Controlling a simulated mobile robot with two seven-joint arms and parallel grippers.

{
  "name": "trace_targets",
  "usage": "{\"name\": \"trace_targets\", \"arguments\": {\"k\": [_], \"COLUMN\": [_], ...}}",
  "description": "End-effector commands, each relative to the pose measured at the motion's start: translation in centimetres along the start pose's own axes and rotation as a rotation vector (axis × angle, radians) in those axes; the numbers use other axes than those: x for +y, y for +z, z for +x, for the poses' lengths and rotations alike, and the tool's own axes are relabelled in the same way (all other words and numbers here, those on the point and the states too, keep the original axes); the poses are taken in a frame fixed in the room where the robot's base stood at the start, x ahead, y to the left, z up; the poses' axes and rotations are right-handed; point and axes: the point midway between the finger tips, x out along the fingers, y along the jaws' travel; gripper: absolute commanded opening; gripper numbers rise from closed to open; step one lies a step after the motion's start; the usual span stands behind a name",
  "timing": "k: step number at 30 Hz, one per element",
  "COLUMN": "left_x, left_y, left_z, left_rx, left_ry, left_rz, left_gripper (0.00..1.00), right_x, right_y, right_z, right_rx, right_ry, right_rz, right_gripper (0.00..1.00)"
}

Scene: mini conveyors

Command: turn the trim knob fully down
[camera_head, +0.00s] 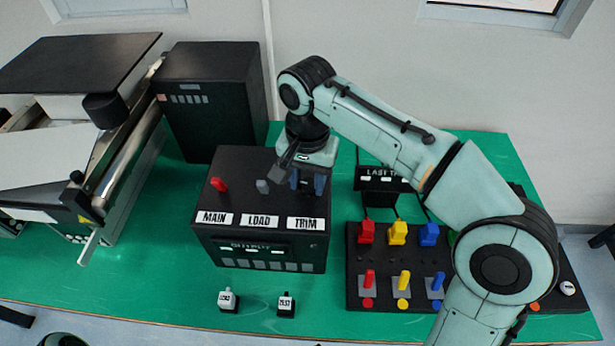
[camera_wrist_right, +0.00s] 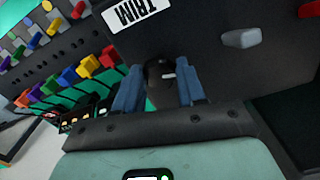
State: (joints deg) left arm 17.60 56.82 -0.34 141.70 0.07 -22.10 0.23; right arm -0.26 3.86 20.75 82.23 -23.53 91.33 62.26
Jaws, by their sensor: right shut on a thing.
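The black control box (camera_head: 262,185) stands mid-table with the labels MAIN, LOAD and TRIM (camera_head: 305,223) along its top front edge. My right gripper (camera_head: 309,190) points down onto the box top behind the TRIM label. In the right wrist view its blue fingers (camera_wrist_right: 158,88) are shut on the dark trim knob (camera_wrist_right: 160,72), one on each side. The knob has a small pale mark; its setting cannot be read. In the head view the gripper hides the knob. My left gripper is not in view.
A panel of coloured switches (camera_head: 355,262) lies to the right. Two small labelled switches (camera_head: 229,300) (camera_head: 286,304) stand in front. A tall black box (camera_head: 213,95) is behind left.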

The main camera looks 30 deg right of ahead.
Motion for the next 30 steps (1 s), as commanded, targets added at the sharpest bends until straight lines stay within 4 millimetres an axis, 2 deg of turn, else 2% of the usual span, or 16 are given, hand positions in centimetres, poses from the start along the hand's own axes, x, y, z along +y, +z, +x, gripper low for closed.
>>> {"name": "trace_targets", "arguments": {"k": [11,30], "left_x": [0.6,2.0], "left_y": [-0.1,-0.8], "left_z": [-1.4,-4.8], "left_rx": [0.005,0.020], "left_ry": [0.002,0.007], "left_rz": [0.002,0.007], "left_gripper": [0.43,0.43], "right_x": [0.1,0.3], "right_y": [0.0,-0.1], "right_z": [-0.2,-0.3], "right_rx": [0.001,0.001], "right_ry": [0.002,0.001], "right_rz": [-0.182,-0.783], "right_gripper": [0.09,0.09]}}
